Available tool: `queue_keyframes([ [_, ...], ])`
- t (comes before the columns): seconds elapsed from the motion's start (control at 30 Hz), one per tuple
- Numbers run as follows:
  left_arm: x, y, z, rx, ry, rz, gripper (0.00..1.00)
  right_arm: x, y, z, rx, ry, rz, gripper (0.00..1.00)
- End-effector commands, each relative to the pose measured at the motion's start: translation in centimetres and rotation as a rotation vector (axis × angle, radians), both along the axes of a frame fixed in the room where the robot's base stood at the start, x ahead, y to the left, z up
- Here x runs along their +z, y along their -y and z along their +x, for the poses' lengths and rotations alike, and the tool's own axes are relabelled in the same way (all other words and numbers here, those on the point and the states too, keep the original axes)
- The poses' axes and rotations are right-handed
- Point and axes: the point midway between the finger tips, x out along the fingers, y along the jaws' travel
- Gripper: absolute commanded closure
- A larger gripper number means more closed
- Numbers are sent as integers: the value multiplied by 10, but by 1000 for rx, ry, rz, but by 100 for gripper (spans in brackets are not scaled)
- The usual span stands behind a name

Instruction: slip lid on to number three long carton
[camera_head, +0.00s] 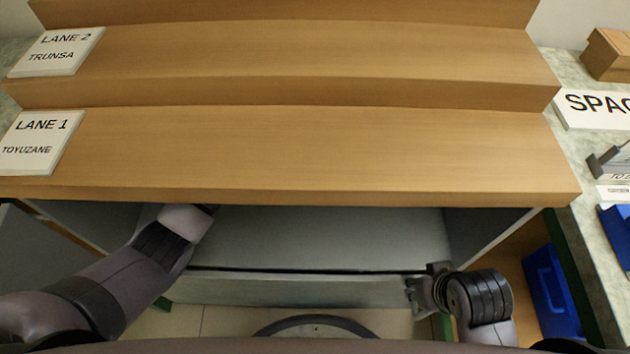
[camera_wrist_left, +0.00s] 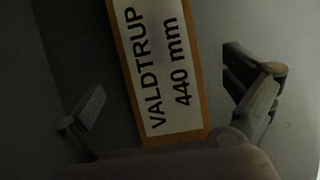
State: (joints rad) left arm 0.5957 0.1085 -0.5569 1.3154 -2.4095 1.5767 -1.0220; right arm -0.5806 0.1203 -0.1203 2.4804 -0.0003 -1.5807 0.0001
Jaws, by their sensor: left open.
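In the left wrist view, a long narrow orange-brown piece with a white label reading "VALDTRUP 440 mm" (camera_wrist_left: 203,112) lies on a grey surface. I cannot tell whether it is a carton or a lid. My left gripper (camera_wrist_left: 172,108) is open, one finger on each side of the piece and apart from it. In the head view my left arm reaches under the stepped shelf, which hides the fingers. My right gripper (camera_head: 425,288) is at the right end of the drawer's front; whether its fingers hold the edge is unclear. No numbered carton is identifiable.
A grey drawer (camera_head: 310,235) stands open under the wooden stepped shelf (camera_head: 310,150). Its overhang covers the drawer's back. Lane signs (camera_head: 40,140) stand at the left. A blue bin (camera_head: 552,290) is at lower right; a brown box (camera_head: 607,55) is on the right counter.

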Motion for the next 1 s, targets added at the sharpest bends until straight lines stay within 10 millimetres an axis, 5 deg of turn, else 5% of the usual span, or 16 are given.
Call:
queue_keyframes([
  [0.13,-23,6,0,3,-3,2,0,-7,0,1,0,3,0,72],
  [0.47,-27,7,0,3,-1,2,1,-7,0,2,1,7,1,72],
  [1.0,-27,7,0,3,-1,2,37,-7,0,2,2,8,2,72],
])
